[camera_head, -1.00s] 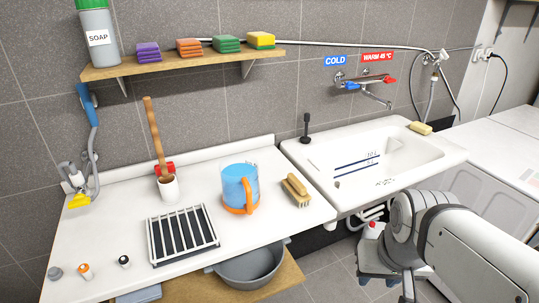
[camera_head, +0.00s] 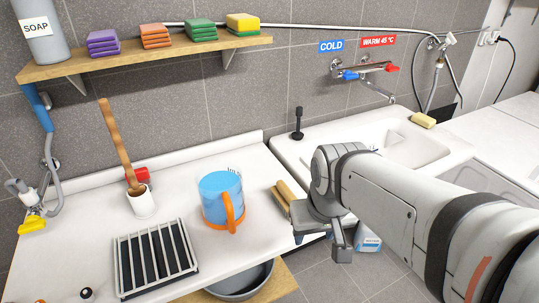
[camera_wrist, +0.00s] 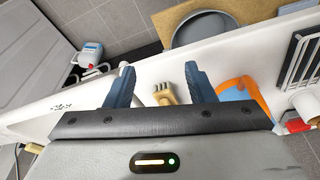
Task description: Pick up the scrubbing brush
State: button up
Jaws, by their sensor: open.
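The scrubbing brush (camera_head: 284,198) is a wooden block with pale bristles, lying on the white counter just right of the blue jug (camera_head: 220,200). My arm hides part of its right side in the head view. In the wrist view, the brush (camera_wrist: 164,94) shows beyond and between the two blue-grey fingers of my gripper (camera_wrist: 160,74). The fingers are apart with nothing held between them. In the head view my gripper (camera_head: 342,245) is beside the brush, to its right, near the counter's front edge.
The jug with its orange handle stands close to the brush on its left. A black-and-white rack (camera_head: 155,258) and a white cup (camera_head: 141,203) with a wooden-handled tool are farther left. The sink (camera_head: 420,148) is behind my arm. A grey basin (camera_head: 242,283) sits on the lower shelf.

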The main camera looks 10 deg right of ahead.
jog(key=o, duration=0.3)
jog(key=shift+n+g, duration=0.3)
jog(key=shift+n, duration=0.3)
jog(key=w, duration=0.2)
jog(key=w+a, duration=0.1)
jog(key=w, duration=0.2)
jog(key=w+r+p, duration=0.1)
jog(key=w, duration=0.2)
jog(key=shift+a, duration=0.25)
jog(key=shift+o, duration=0.2)
jog(key=n+p, duration=0.2)
send_over(287, 189)
jog(key=f, duration=0.3)
jog(key=shift+s+f+g, duration=0.2)
jog(key=shift+s+g, duration=0.05)
jog(key=shift+g, duration=0.05)
jog(key=shift+w+f+p, duration=0.2)
jog(key=shift+w+f, duration=0.05)
jog(key=shift+f, duration=1.7)
jog(key=shift+w+f+p, duration=0.2)
jog(key=shift+f, duration=1.7)
